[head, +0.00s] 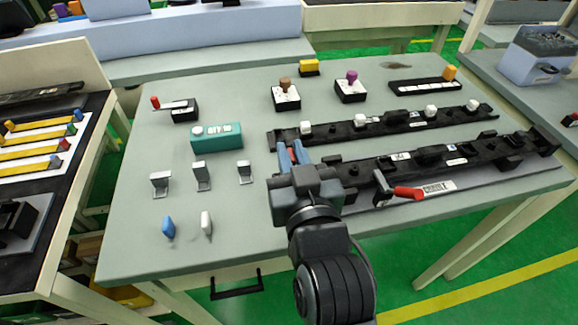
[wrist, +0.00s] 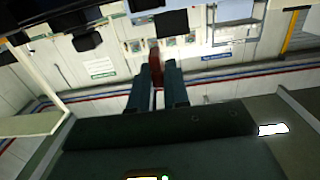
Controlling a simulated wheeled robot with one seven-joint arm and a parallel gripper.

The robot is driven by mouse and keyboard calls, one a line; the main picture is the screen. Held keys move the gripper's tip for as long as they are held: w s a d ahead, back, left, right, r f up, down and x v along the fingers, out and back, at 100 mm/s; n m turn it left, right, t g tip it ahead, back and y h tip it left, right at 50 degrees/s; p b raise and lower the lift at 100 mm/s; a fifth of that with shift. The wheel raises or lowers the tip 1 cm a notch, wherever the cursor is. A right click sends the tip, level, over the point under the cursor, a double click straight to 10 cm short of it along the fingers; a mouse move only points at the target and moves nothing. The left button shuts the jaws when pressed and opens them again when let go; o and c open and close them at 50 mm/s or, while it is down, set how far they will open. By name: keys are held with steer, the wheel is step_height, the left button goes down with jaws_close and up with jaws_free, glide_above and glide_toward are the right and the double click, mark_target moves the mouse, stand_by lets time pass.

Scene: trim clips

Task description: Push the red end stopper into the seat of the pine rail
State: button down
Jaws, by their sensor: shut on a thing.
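My gripper (head: 291,150) is at the left end of the two long dark rails, with its blue fingers pointing away from the robot. It is shut on the red end stopper (head: 292,157), mostly hidden by the fingers. In the wrist view the red stopper (wrist: 156,66) stands out between the fingertips (wrist: 157,78). The back rail (head: 380,126) carries several white clips. The front rail (head: 430,158) carries dark blocks and small white labels. I cannot tell which rail is the pine one. The seat is not clearly visible, and contact between stopper and rail cannot be told.
A lever with a red handle (head: 408,192) stands at the front rail's near side. A teal box (head: 216,136), metal brackets (head: 200,176), a blue piece (head: 168,226) and a white piece (head: 206,223) are on the left. The table's (head: 130,250) front left is mostly clear.

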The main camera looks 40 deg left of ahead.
steer(key=shift+s+a+f, duration=0.1)
steer(key=shift+a+f, duration=0.15)
steer(key=shift+f, duration=0.25)
step_height(320, 180, down, 3)
steer(key=shift+f, duration=0.15)
steer(key=c, duration=1.1)
jaws_free()
steer(key=shift+s+d, duration=0.1)
steer(key=shift+d, duration=0.05)
steer(key=b+v, duration=0.2)
steer(key=v, duration=0.9)
steer(key=shift+s+d+b, duration=0.25)
steer(key=shift+s+b, duration=0.05)
steer(key=shift+b, duration=0.05)
